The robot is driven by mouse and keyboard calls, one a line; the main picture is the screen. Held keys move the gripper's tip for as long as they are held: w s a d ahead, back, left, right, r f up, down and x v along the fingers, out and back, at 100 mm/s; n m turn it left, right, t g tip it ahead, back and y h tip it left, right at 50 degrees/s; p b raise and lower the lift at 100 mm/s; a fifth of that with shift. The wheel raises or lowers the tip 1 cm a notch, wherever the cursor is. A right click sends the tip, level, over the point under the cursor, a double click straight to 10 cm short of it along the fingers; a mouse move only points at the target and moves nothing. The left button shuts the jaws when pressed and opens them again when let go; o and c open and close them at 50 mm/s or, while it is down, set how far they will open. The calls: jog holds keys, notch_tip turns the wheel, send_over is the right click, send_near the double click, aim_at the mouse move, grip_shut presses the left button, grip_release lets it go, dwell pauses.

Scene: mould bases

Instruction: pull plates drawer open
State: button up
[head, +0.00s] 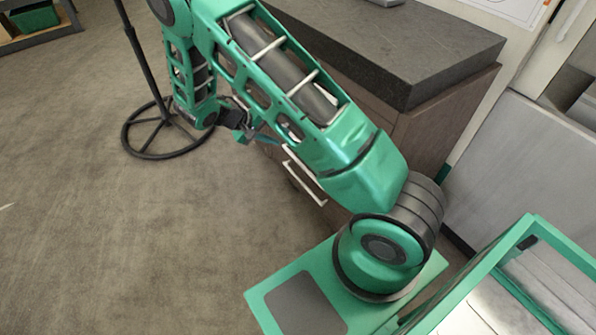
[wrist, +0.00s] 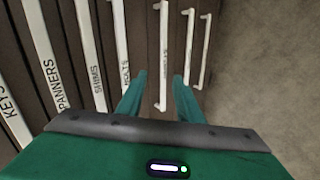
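In the wrist view a dark brown cabinet front carries a row of white label strips and white bar handles. I can read KEYS, SPANNERS and SHIMS on the strips at left; a further label is partly readable, and I cannot make out PLATES. My gripper (wrist: 160,76) is open, its two green fingers apart. One white handle (wrist: 163,55) shows between and beyond the fingertips; contact cannot be told. In the head view my gripper (head: 264,139) is beside the cabinet front, and white handles (head: 305,182) show below my arm. My arm hides much of the drawer front.
The cabinet's dark stone top (head: 400,45) overhangs to the right of my arm. More white handles (wrist: 188,50) stand right of the one between my fingers. A black round stand base (head: 135,150) is on the floor at left. Carpet at lower left is clear.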

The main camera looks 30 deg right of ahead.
notch_tip(320, 180, down, 12)
jog(key=n+t+h, duration=0.2)
jog(key=h, duration=0.2)
jog(key=n+t+h, duration=0.3)
jog(key=n+t, duration=0.2)
jog(key=t, duration=0.1)
send_near(302, 167)
jog(key=x, duration=0.8)
jog(key=shift+w+d+f, duration=0.1)
jog(key=shift+w+d, duration=0.15)
jog(key=shift+w, duration=0.05)
jog(key=shift+c, duration=0.6)
